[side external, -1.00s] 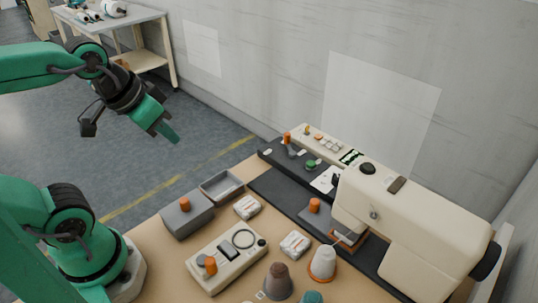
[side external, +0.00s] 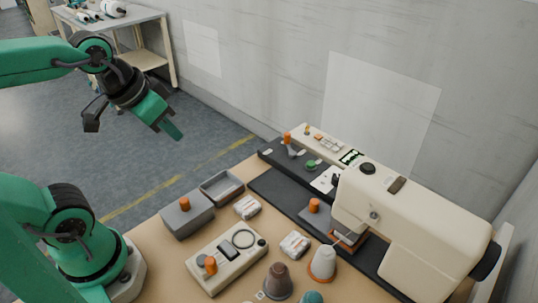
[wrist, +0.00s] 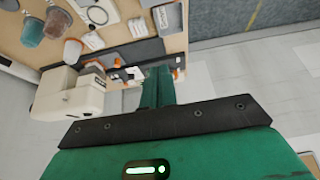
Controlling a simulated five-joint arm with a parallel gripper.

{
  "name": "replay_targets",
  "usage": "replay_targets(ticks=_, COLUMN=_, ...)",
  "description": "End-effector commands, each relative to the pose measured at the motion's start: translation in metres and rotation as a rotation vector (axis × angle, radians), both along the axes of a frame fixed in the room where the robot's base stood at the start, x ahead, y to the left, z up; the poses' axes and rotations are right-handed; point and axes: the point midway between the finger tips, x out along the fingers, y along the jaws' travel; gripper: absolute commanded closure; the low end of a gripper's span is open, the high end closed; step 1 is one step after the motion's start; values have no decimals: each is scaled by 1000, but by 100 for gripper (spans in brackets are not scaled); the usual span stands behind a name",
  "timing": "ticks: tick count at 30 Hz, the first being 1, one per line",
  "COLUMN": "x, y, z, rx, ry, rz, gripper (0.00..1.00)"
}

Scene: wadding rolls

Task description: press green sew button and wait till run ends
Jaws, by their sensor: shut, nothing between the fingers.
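The cream sewing machine (side external: 425,225) stands at the right of the table; it also shows in the wrist view (wrist: 68,95). A green button (side external: 311,164) sits on the dark strip in front of its control panel, with a small green-lit display (side external: 351,157) nearby. My gripper (side external: 176,136) is shut and empty, raised in the air to the left of the machine and well apart from the button. In the wrist view my shut green fingers (wrist: 158,86) point towards the far table end and hide part of the panel.
A grey lidded box (side external: 187,216), an open grey tray (side external: 222,187), a cream device with a dial (side external: 228,258), white wrapped packs (side external: 295,244) and thread cones (side external: 322,263) crowd the table. A wall stands close behind the machine. The air between my gripper and the panel is clear.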

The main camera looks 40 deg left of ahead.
Motion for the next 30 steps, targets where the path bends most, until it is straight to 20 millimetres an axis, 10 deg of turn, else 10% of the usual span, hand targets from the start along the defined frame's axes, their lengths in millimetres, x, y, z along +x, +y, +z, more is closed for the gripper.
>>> replay_targets(ticks=30, x=136, y=-24, z=41, rx=-17, ry=178, rz=-6, gripper=100)
